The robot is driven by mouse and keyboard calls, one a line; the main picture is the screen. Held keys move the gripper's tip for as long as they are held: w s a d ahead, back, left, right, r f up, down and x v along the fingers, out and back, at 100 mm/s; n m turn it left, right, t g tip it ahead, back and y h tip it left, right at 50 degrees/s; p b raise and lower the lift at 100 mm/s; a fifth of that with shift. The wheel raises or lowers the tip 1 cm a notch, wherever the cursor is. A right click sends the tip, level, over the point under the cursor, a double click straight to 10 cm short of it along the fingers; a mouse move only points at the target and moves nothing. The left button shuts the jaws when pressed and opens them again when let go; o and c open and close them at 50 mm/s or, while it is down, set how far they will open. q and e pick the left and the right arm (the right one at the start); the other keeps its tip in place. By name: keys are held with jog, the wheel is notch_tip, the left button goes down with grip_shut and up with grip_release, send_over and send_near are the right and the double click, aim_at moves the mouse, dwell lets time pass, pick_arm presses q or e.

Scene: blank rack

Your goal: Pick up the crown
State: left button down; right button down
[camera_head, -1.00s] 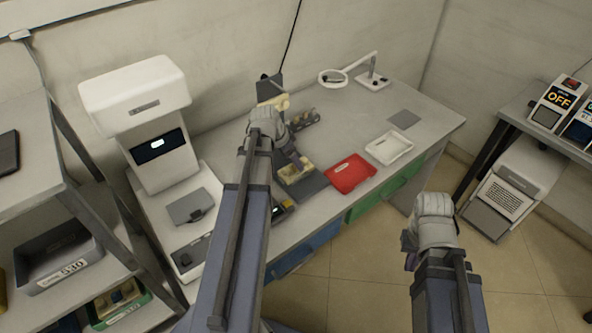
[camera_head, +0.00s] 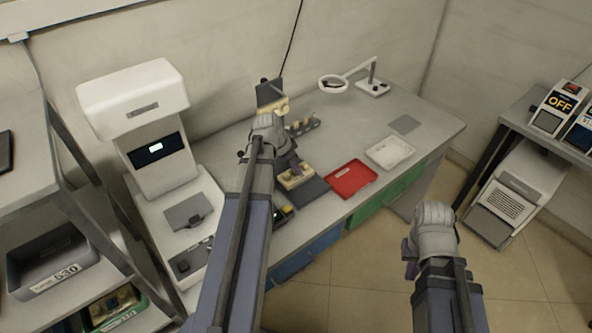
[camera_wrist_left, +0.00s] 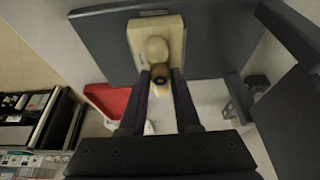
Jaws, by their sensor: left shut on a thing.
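My left gripper (camera_head: 290,168) reaches down over the workbench to a cream dental block (camera_head: 296,181) on a dark grey mat (camera_head: 312,190). In the left wrist view the two dark fingers (camera_wrist_left: 161,80) come up to the near end of the cream block (camera_wrist_left: 176,25). They are shut on a small pale piece between their tips, which I take to be the crown (camera_wrist_left: 160,72). The fingers hide most of it, and I cannot tell whether it is clear of the block. My right gripper (camera_head: 410,262) hangs over the floor, its fingers mostly hidden.
A red tray (camera_head: 351,178) and a white tray (camera_head: 390,152) lie to the right on the bench. A holder with several small parts (camera_head: 304,125) and a magnifier lamp (camera_head: 334,83) stand behind. A white machine (camera_head: 155,150) stands left. The bench's right end is mostly clear.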

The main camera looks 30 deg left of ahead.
pick_arm(q)
jog(key=shift+r, duration=0.15)
pick_arm(e)
jog(key=shift+r, duration=0.15)
